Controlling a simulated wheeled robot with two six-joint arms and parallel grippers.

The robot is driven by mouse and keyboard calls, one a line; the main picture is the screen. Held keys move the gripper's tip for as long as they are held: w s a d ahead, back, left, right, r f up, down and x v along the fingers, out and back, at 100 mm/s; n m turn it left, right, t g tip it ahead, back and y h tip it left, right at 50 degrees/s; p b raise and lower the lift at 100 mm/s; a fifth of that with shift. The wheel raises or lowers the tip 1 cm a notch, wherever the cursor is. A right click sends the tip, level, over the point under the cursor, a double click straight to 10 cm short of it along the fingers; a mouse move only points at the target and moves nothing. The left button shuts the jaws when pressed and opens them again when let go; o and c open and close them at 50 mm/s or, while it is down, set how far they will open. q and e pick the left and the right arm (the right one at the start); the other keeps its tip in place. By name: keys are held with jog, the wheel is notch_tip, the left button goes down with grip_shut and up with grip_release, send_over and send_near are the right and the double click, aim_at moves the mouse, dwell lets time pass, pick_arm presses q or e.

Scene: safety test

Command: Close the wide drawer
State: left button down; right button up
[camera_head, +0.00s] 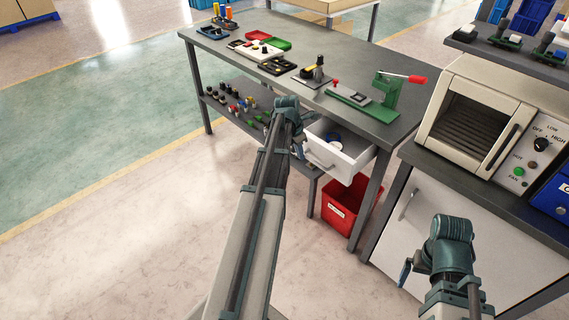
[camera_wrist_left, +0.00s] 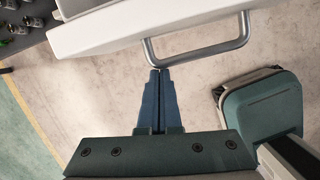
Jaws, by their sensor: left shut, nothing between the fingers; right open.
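The wide drawer (camera_head: 345,165) is white and stands pulled out under the workbench, with a round blue-and-white item (camera_head: 333,140) inside. Its grey bar handle (camera_head: 318,163) faces front-left; the handle (camera_wrist_left: 200,52) and the white drawer front (camera_wrist_left: 120,30) also show in the left wrist view. My left gripper (camera_wrist_left: 160,70) is shut and empty, its tips near one end of the handle; contact cannot be told. In the head view, my left wrist hides part of the drawer's left side. My right gripper (camera_head: 406,272) is open, low at the right by the white cabinet, and mostly hidden by its wrist.
The workbench (camera_head: 225,50) carries a green press (camera_head: 388,95) and other tools. A lower shelf holds several small parts. A red bin (camera_head: 340,210) stands on the floor below the drawer. A white oven (camera_head: 470,115) stands on the cabinet (camera_head: 400,235). The floor at left is clear.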

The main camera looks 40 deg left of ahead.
aim_at(317, 138)
pick_arm(q)
jog(key=w, duration=0.4)
jog(key=w+d, duration=0.1)
jog(key=w, duration=0.4)
jog(key=w+d, duration=0.1)
jog(key=w, duration=0.4)
jog(key=shift+w, duration=0.1)
jog(key=shift+s+a+f, duration=0.15)
jog(key=shift+s+a, duration=0.1)
jog(key=shift+s, duration=0.35)
jog(key=shift+s+a+f+b, duration=0.15)
jog(key=shift+s+a+b, duration=0.05)
jog(key=shift+s, duration=0.4)
jog(key=shift+s+a+f+b, duration=0.1)
jog(key=shift+s+a+b, duration=0.1)
jog(key=shift+s, duration=0.4)
jog(key=shift+s+r+p, duration=0.35)
jog(key=shift+r+p, duration=0.2)
jog(key=p+v, duration=0.8)
jog(key=v, duration=0.1)
jog(key=shift+a+p, duration=0.15)
jog(key=shift+p, duration=0.25)
pick_arm(e)
notch_tip(317, 138, up, 9)
jog(key=shift+w+d, duration=0.2)
jog(key=shift+d, duration=0.2)
